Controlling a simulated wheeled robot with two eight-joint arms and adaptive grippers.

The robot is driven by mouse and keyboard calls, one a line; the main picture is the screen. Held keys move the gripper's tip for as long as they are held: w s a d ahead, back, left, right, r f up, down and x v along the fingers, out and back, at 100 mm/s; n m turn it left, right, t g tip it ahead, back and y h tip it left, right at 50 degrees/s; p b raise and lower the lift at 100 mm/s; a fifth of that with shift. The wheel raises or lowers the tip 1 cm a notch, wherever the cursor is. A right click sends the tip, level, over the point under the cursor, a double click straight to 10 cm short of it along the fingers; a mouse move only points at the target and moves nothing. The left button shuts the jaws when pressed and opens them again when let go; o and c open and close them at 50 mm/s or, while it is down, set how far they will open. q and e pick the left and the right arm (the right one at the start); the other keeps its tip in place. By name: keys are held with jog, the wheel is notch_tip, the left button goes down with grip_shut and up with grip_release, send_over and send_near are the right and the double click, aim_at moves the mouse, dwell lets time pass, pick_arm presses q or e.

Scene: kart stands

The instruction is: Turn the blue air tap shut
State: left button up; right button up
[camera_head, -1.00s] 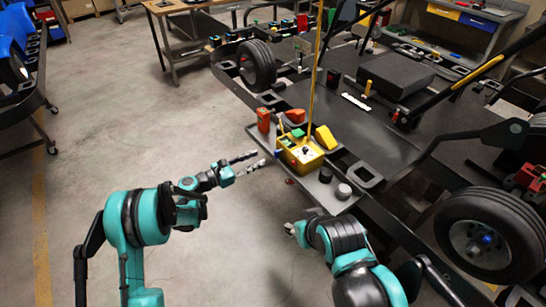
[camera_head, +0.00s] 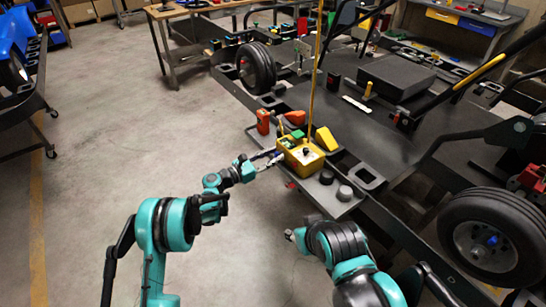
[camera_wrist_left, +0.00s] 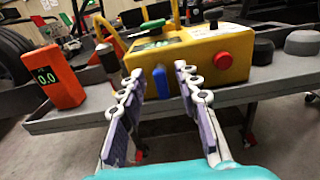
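The blue air tap (camera_wrist_left: 160,81) shows in the left wrist view as a small upright blue lever on the front of a yellow box (camera_wrist_left: 190,57). My left gripper (camera_wrist_left: 159,70) is open, with one finger to each side of the tap and visible gaps between. In the head view the left gripper (camera_head: 267,158) is at the near left side of the yellow box (camera_head: 301,157), and its fingers largely hide the tap there. My right gripper (camera_head: 291,235) is low, away from the box, and its fingers are too small to read.
An orange device with a display (camera_wrist_left: 54,77) stands left of the box on the grey shelf (camera_wrist_left: 75,117). A red button (camera_wrist_left: 222,61) is on the box's front. Dark round knobs (camera_wrist_left: 302,43) sit to the right. The kart frame lies behind; the floor at left is clear.

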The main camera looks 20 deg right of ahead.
pick_arm(q)
grip_shut()
jog(key=shift+m, duration=0.3)
jog(key=shift+m+b, duration=0.45)
jog(key=shift+m, duration=0.55)
jog(key=m+b, duration=0.1)
jog(key=m, duration=0.2)
jog(key=shift+m, duration=0.3)
jog(key=m+b, duration=0.1)
jog(key=m, duration=0.5)
jog(key=m+b, duration=0.1)
jog(key=m, duration=0.4)
jog(key=shift+m, duration=0.4)
